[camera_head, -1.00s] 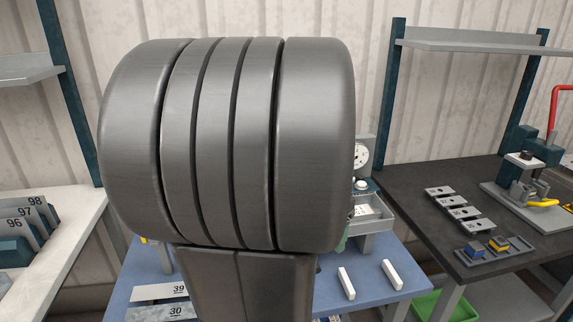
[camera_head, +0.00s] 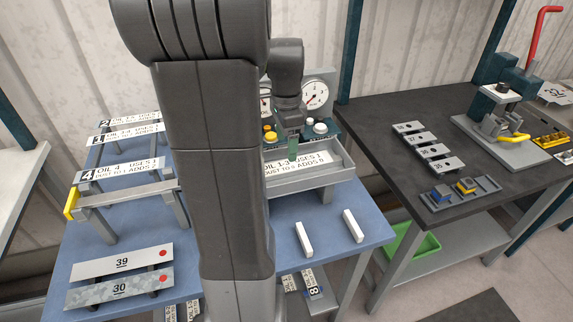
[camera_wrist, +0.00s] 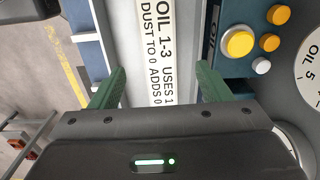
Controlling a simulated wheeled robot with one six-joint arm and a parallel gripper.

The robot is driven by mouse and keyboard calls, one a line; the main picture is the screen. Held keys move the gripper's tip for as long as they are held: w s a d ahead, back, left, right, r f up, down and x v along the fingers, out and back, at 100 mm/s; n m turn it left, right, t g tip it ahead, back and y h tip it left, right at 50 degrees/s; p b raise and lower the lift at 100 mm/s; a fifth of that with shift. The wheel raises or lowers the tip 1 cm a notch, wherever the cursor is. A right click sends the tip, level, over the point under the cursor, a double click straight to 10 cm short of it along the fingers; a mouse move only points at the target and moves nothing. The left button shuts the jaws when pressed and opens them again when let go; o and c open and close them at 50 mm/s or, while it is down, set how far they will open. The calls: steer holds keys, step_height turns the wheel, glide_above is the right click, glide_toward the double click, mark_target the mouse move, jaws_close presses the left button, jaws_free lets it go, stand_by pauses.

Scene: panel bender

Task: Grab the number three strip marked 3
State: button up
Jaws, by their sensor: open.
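I cannot tell whether the 3 marks a separate strip. My gripper (camera_head: 292,149) is over the grey tray (camera_head: 335,172), well to the right of that label. In the wrist view my gripper (camera_wrist: 159,88) is open, its green fingers on either side of a white card (camera_wrist: 155,50) reading "OIL 1-3 USES 1". Nothing is seen gripped.
Strips 39 (camera_head: 120,262) and 30 (camera_head: 118,289) lie at the table's front left. Two white bars (camera_head: 304,238) stand at the front right. Buttons and a gauge (camera_head: 315,93) are behind the tray. A dark bench (camera_head: 400,190) stands right. My arm hides the table's middle.

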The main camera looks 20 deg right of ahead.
mark_target(286, 165)
steer(key=shift+f+p, duration=0.45)
steer(key=shift+f, duration=2.3)
steer(key=c, duration=1.1)
